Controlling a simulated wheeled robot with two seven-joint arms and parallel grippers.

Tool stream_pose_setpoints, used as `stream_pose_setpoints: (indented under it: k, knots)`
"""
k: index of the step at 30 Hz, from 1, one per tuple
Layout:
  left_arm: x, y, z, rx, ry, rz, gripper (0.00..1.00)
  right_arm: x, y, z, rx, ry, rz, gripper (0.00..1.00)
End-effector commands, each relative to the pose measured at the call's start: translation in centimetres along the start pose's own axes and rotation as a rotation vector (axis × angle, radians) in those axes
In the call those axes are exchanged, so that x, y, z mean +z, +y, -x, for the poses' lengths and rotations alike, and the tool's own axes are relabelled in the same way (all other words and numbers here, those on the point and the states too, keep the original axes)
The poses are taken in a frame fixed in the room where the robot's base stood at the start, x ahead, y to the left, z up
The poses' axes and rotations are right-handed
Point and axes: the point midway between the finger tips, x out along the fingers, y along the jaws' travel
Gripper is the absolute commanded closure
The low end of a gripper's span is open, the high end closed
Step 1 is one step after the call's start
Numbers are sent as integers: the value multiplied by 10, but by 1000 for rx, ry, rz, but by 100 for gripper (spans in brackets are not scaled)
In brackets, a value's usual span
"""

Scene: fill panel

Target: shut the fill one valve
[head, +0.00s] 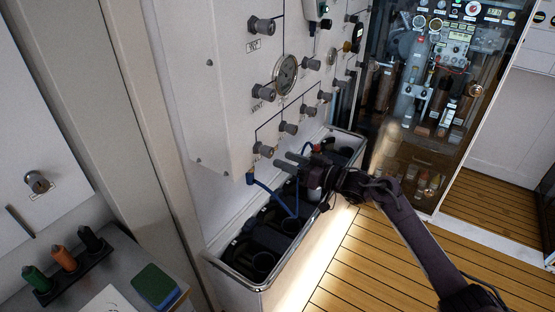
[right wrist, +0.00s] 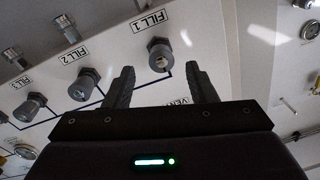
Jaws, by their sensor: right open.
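The fill one valve (head: 263,150) is a grey knob at the lower left of the white panel. In the right wrist view the same knob (right wrist: 162,57) shows upside down beside its "FILL 1" label. My right gripper (head: 282,158) is open and empty, its fingers pointing at the panel just right of the knob. In the wrist view the two fingertips (right wrist: 160,78) stand on either side of the knob's line, with the knob just beyond them; I cannot tell how near. My left gripper is not in view.
The fill two valve (right wrist: 85,83) and fill three valve (right wrist: 29,106) sit along the same row. A gauge (head: 286,74) is above. A tray-like bin with dark cylinders and a blue hose (head: 264,186) lies below. A side table (head: 88,268) stands lower left.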

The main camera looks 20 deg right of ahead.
Motion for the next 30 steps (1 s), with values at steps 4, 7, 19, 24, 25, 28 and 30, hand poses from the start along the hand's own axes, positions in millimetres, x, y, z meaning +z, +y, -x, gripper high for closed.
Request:
stream_pose_setpoints:
  k: [4,7,19,24,25,28,30]
  knots:
    - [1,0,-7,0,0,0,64,2,0,22,0,-2,0,49]
    - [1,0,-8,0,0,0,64,1,0,30,0,-1,0,49]
    - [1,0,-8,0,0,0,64,0,0,32,-1,0,-1,49]
    - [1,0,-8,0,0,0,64,5,2,32,7,-4,-4,49]
    - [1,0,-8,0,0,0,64,10,4,33,16,-8,-7,49]
    - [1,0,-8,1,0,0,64,44,17,36,74,-36,-24,49]
    - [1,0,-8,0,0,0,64,85,30,43,141,-75,-40,49]
